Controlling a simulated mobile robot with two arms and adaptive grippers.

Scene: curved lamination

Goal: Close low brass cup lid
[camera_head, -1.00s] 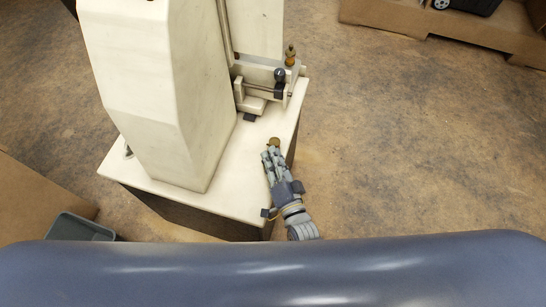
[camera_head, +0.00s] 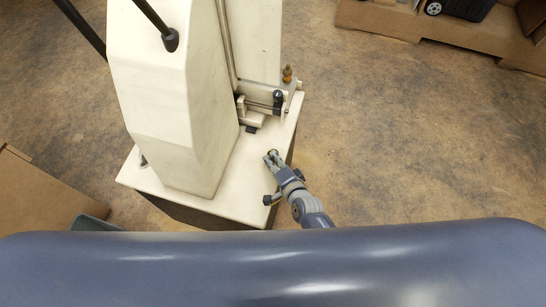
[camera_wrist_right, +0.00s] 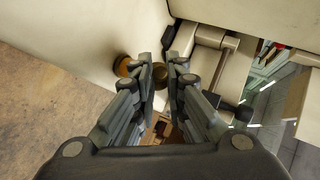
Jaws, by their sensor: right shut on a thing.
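The low brass cup (camera_wrist_right: 122,65) sits on the pale machine's base, left of my fingertips in the right wrist view. A small round brass piece (camera_wrist_right: 160,74), seemingly its lid, is between the fingertips of my right gripper (camera_wrist_right: 160,77). The fingers are closed on it. In the head view my right gripper (camera_head: 271,157) is at the right part of the machine's base, and its fingers mostly hide the brass. I cannot tell how far the lid is tilted. My left gripper is out of view.
The pale machine (camera_head: 165,110) rises left of my right gripper. A taller brass fitting (camera_head: 287,74) and a dark knob (camera_head: 277,97) stand farther back on it. The floor (camera_head: 400,140) to the right is clear. Cardboard (camera_head: 35,195) lies at the left.

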